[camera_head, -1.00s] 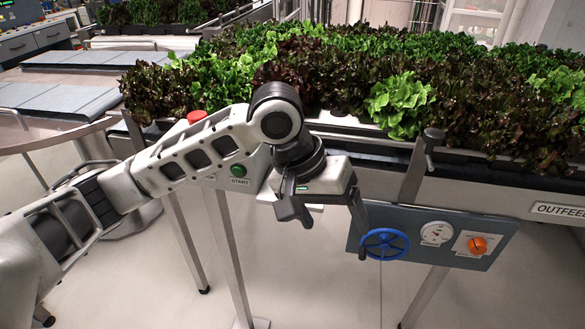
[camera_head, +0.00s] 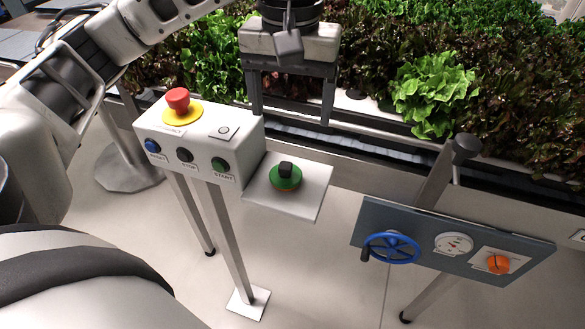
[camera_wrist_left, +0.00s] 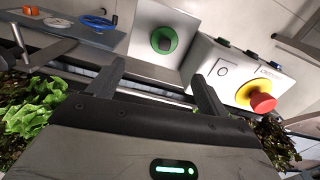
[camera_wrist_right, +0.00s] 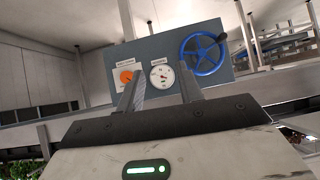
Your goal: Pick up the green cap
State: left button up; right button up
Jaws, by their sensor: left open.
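The green cap (camera_head: 286,177) is round with a black block-shaped knob on top. It sits on a small white shelf (camera_head: 309,200) beside the white control box. My left gripper (camera_head: 291,121) hangs above and behind the shelf with its fingers pointing down, open and empty. In the left wrist view the cap (camera_wrist_left: 164,40) lies beyond the gap between the two open fingers (camera_wrist_left: 162,75), apart from them. My right gripper (camera_wrist_right: 160,90) shows in its own wrist view, its fingers apart with nothing between them, facing the grey panel.
The control box (camera_head: 200,140) carries a red emergency button (camera_head: 178,101) and several small buttons. A grey panel (camera_head: 455,240) with a blue handwheel (camera_head: 391,248), a gauge and an orange knob (camera_head: 498,264) stands right. Lettuce rows (camera_head: 435,90) fill the conveyor behind.

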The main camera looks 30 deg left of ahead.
pick_arm(q)
send_over(285, 166)
jog(key=f, duration=0.7)
jog(key=shift+w+d+f+b, duration=0.1)
jog(key=shift+w+d+b, duration=0.15)
jog(key=shift+b, duration=0.05)
jog(key=shift+s+a+f, duration=0.1)
jog(key=shift+a+f, duration=0.05)
jog(key=shift+f, duration=1.2)
jog(key=shift+s+a+f, duration=0.1)
jog(key=shift+a+f, duration=0.05)
jog(key=shift+f, duration=1.2)
jog(key=shift+c, duration=0.4)
jog(key=c, duration=1)
